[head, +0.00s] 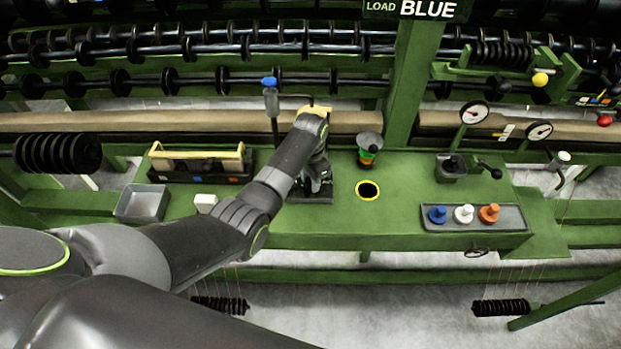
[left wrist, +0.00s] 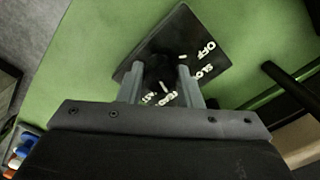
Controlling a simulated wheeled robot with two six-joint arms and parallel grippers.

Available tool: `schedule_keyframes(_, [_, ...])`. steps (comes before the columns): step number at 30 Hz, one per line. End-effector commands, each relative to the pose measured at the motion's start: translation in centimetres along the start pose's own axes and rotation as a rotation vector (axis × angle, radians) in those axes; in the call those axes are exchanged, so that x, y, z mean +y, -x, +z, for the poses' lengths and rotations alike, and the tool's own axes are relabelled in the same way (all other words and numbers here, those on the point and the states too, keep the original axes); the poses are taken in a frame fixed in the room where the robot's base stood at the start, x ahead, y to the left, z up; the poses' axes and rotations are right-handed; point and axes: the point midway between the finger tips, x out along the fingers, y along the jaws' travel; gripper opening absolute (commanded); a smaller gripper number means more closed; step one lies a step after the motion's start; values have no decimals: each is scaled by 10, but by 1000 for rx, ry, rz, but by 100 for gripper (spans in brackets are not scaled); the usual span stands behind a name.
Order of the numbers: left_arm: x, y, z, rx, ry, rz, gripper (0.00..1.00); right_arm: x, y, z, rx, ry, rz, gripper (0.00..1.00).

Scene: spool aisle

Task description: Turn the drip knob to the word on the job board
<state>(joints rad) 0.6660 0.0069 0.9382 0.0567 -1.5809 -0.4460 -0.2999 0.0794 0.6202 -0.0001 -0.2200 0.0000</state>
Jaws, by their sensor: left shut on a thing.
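The drip knob (left wrist: 160,70) is a dark round knob on a black square plate (left wrist: 182,28) fixed to the green bench. White words ring it: "OFF" reads clearly, another begins "SLO", and the lower words are partly hidden. My left gripper (left wrist: 160,84) has its two fingers on either side of the knob and is shut on it. In the head view the left gripper (head: 316,178) reaches down over the plate (head: 318,194), and the arm hides most of the knob. The job board (head: 415,9) at the top reads "LOAD BLUE"; no drip word shows on it.
An oiler with a blue top (head: 270,97) stands behind the arm. A funnel (head: 370,142) and a yellow-ringed hole (head: 368,190) are to the right. A tray (head: 475,224) holds blue, white and orange pegs. A grey bin (head: 143,203) and white block (head: 205,203) sit left.

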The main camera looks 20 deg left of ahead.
Motion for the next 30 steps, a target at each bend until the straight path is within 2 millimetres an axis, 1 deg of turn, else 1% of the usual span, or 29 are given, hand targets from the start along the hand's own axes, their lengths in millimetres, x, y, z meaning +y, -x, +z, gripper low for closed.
schedule_keyframes(8, [0,3,0,-2,-123,1,9,1,13,-1,0,0,0,36])
schedule_keyframes(18, [0,3,0,-2,-407,2,9,3,32,-3,-1,0,0,36])
schedule_keyframes(24, [0,2,0,-1,-563,1,9,4,39,-4,-1,0,0,36])
schedule_keyframes(30, [0,2,-1,0,-679,1,9,4,44,-4,-1,0,0,36])
